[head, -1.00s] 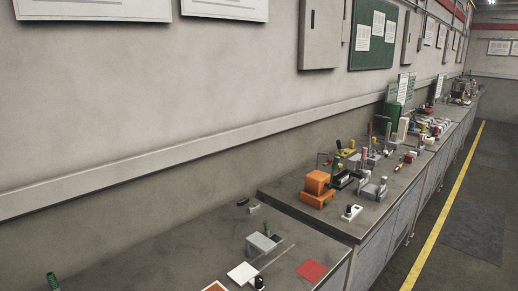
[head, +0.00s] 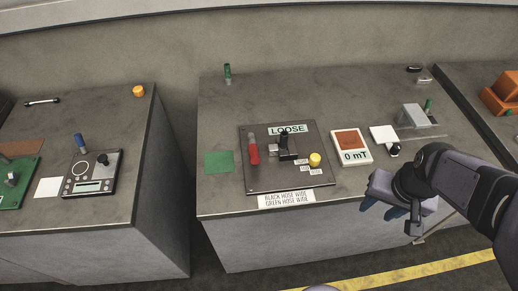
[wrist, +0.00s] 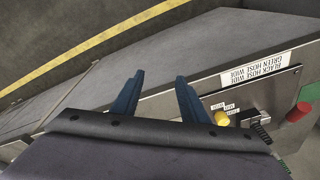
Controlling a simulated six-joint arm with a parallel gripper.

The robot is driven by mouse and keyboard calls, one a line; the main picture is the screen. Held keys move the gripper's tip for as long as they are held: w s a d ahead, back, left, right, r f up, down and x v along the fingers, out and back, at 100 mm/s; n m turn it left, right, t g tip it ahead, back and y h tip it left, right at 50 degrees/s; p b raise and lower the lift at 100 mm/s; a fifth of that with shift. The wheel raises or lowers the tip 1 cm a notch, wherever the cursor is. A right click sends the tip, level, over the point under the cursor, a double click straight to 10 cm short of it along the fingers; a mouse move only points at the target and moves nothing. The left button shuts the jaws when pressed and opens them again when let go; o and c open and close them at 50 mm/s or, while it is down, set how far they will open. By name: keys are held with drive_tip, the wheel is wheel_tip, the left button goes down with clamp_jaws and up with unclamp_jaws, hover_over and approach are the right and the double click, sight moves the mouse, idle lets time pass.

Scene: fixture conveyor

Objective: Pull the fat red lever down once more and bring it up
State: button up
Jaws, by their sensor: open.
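The fat red lever (head: 254,154) is at the left of a dark panel (head: 272,183) on the middle bench. I cannot tell whether the lever is up or down. It also shows in the wrist view at the right edge (wrist: 298,113). My gripper (head: 392,211) is in front of the bench's front edge, to the right of the panel and well apart from the lever. In the wrist view its two blue fingers (wrist: 160,80) are spread with nothing between them.
The panel also carries a black upright part (head: 284,146), a yellow knob (head: 315,159) and a "LOOSE" label (head: 288,130). A green square (head: 219,162) lies left. Gaps separate the benches.

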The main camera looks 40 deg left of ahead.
drive_tip(key=w+a+r+n+y+b, duration=0.1)
drive_tip(key=a+n+y+b, duration=0.15)
drive_tip(key=a, duration=1.65)
drive_tip(key=r+n+y, duration=0.1)
drive_tip(key=r+n, duration=0.1)
drive_tip(key=n, duration=0.1)
hover_over(255, 153)
drive_tip(key=d, duration=0.2)
drive_tip(key=shift+s, duration=0.45)
drive_tip(key=shift+p+x, duration=0.6)
drive_tip(key=shift+x, duration=3.05)
drive_tip(key=shift+w, duration=0.15)
drive_tip(key=shift+c, duration=0.2)
clamp_jaws()
